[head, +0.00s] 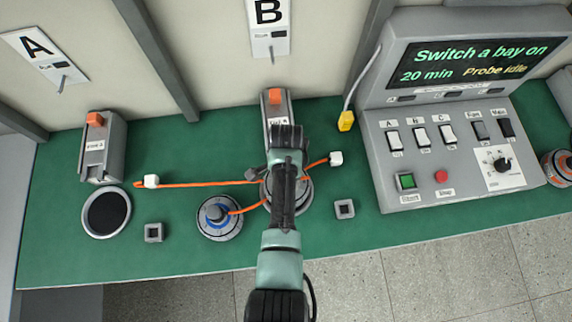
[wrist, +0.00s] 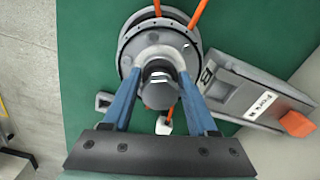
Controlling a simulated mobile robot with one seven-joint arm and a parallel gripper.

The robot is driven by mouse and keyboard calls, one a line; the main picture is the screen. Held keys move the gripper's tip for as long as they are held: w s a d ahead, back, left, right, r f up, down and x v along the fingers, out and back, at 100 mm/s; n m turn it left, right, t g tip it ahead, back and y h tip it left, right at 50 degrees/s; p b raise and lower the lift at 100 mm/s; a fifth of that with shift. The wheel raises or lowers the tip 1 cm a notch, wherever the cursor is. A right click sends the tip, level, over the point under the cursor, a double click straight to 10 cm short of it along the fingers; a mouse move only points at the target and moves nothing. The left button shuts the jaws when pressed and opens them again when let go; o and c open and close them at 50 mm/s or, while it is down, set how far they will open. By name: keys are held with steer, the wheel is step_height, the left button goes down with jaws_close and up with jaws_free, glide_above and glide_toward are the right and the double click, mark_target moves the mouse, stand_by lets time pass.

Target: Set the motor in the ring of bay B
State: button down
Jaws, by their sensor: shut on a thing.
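My gripper (wrist: 160,85) is shut on the dark grey hub of a motor, with one blue finger on each side. The motor's round light-grey body (wrist: 129,50) lies under the fingers, at bay B. In the head view my arm hides most of it, and a grey rim (head: 304,199) shows beside the arm. I cannot tell whether the motor sits fully in the ring or a little above it. Orange leads (head: 205,184) run from there to a white plug (head: 151,181) on the left and another white plug (head: 335,158) on the right.
Bay A's ring (head: 106,213) has a dark middle. Small square sockets (head: 344,208) stand nearby.

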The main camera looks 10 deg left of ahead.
steer(key=shift+w, duration=0.15)
steer(key=shift+a+f+b, duration=0.1)
steer(key=shift+f+b, duration=0.5)
steer(key=shift+f, duration=0.05)
steer(key=shift+f, duration=0.1)
steer(key=shift+f+b, duration=0.35)
steer(key=shift+f, duration=0.05)
steer(key=shift+f+b, duration=0.5)
steer(key=shift+f, duration=0.1)
stand_by(0.5)
steer(key=shift+c, duration=0.9)
jaws_free()
steer(key=shift+o, duration=0.4)
steer(key=shift+s+f, duration=0.25)
steer(key=shift+s, duration=0.05)
step_height(320, 180, up, 13)
steer(key=shift+w+r+b, duration=0.15)
steer(key=shift+b, duration=0.25)
